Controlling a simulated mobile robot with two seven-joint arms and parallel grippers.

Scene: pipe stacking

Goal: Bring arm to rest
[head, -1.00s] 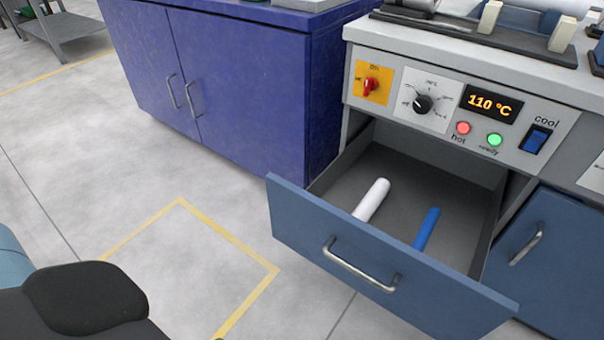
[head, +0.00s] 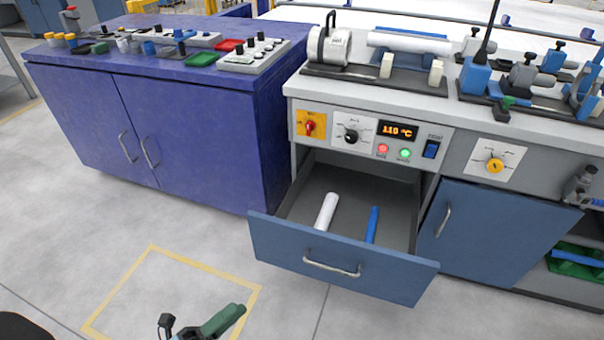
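My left gripper (head: 203,322) shows at the bottom edge of the head view, low over the floor, with a dark upright part and a dark green slanted part. It is cut off by the frame, and I cannot tell whether it is open or shut. It is well apart from the open drawer (head: 343,262). A white pipe (head: 326,211) and a thinner blue pipe (head: 371,225) lie in that drawer. My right gripper is not in view.
The drawer juts out from a grey bench (head: 470,110) with a 110 °C display (head: 397,131). A purple cabinet (head: 190,130) with coloured trays on top stands left. Clamps and a white pipe (head: 410,42) are on the bench. The floor by the yellow marking (head: 205,264) is clear.

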